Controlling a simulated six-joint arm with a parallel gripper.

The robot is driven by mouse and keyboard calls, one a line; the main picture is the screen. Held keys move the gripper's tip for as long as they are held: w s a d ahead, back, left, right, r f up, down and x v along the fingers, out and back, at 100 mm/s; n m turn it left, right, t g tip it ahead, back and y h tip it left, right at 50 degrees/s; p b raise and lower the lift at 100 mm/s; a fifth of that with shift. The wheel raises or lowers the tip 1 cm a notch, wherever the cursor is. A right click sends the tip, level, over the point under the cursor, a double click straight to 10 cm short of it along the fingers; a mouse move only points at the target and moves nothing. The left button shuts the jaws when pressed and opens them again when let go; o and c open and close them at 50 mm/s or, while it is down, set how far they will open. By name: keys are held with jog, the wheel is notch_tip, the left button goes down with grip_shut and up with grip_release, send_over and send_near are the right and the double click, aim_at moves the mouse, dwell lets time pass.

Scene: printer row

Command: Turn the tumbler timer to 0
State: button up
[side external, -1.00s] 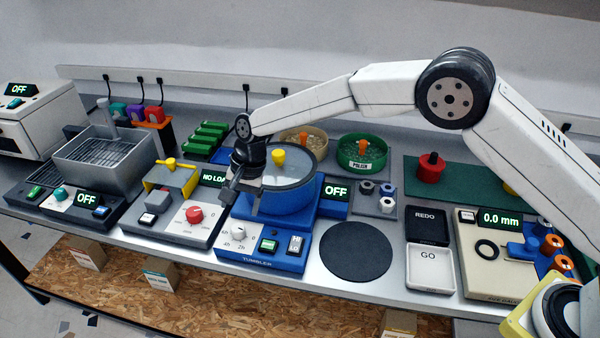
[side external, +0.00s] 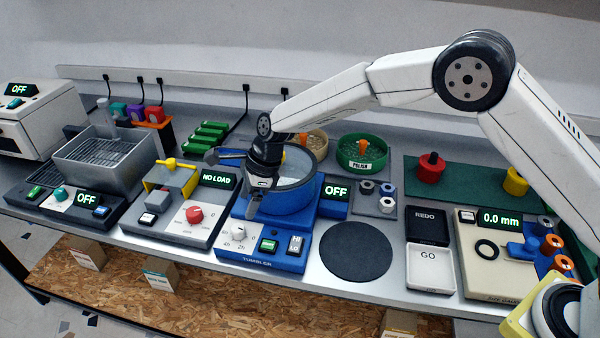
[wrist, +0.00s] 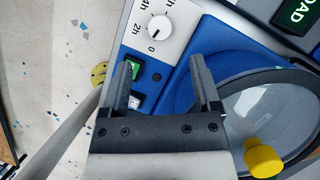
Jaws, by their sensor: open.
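The tumbler (side external: 262,257) is a blue machine with a round grey-lidded drum (side external: 290,203) and a display (side external: 336,191) reading OFF. Its white timer knob (side external: 239,232) sits at the front left of the panel. The knob also shows near the top of the wrist view (wrist: 159,27), with marks 4h, 2h and 0 around it.
A green switch (side external: 268,246) and a HI/LO switch (side external: 295,244) sit right of the knob. The lid's yellow handle (wrist: 262,158) is close to my gripper. A machine with a red dial (side external: 195,215) stands left; a dark round mat (side external: 356,250) lies clear at right.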

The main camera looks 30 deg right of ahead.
aim_at(238, 227)
jog(key=shift+f, duration=0.1)
jog(key=shift+x, duration=3.8)
grip_shut()
